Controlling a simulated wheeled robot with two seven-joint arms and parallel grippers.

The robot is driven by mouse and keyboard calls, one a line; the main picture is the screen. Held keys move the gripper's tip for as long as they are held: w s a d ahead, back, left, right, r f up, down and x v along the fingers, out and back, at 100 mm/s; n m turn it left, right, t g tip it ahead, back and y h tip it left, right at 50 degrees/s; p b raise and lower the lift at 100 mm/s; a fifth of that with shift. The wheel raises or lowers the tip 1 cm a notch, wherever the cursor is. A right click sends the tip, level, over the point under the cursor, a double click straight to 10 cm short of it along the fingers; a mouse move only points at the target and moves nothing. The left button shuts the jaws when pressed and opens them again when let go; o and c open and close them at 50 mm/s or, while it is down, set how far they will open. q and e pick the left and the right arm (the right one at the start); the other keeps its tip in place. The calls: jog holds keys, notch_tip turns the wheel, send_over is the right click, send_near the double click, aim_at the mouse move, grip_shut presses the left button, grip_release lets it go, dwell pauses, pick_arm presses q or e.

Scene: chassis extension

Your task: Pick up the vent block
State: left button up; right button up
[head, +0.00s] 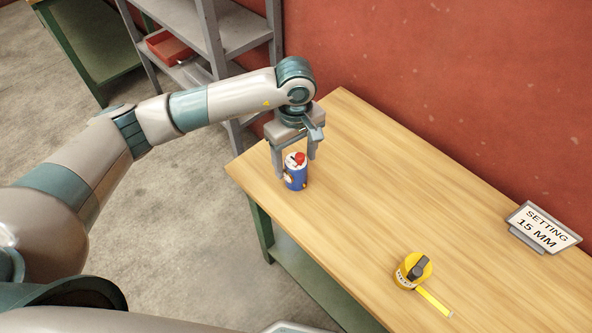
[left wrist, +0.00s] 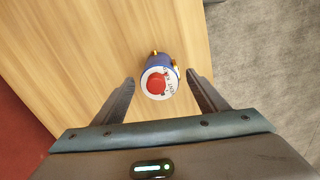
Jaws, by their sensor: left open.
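The vent block (head: 296,176) is a small blue cylinder with a white top and a red knob. It stands upright near the far left end of the wooden table. In the left wrist view the vent block (left wrist: 158,80) shows its lettered white top and brass fittings at its sides. My left gripper (head: 294,168) points down over the block with its fingers on either side of it. The left wrist view shows the left gripper (left wrist: 160,90) open, with gaps between the fingers and the block. My right gripper is not in view.
The wooden table (head: 400,200) is mostly clear. A sign (head: 543,228) reading "SETTING 15 MM" stands near the red wall. Grey shelves (head: 235,35) stand behind.

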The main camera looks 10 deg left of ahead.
pick_arm(q)
jog(key=shift+s+f+p, duration=0.1)
jog(key=shift+f+p, duration=0.5)
notch_tip(320, 180, down, 3)
jog(key=shift+d+r+p, duration=0.1)
jog(key=shift+p, duration=0.65)
jog(key=shift+f, duration=0.5)
jog(key=c, duration=1.2)
jog(key=shift+c, duration=0.2)
jog(key=shift+r, duration=0.15)
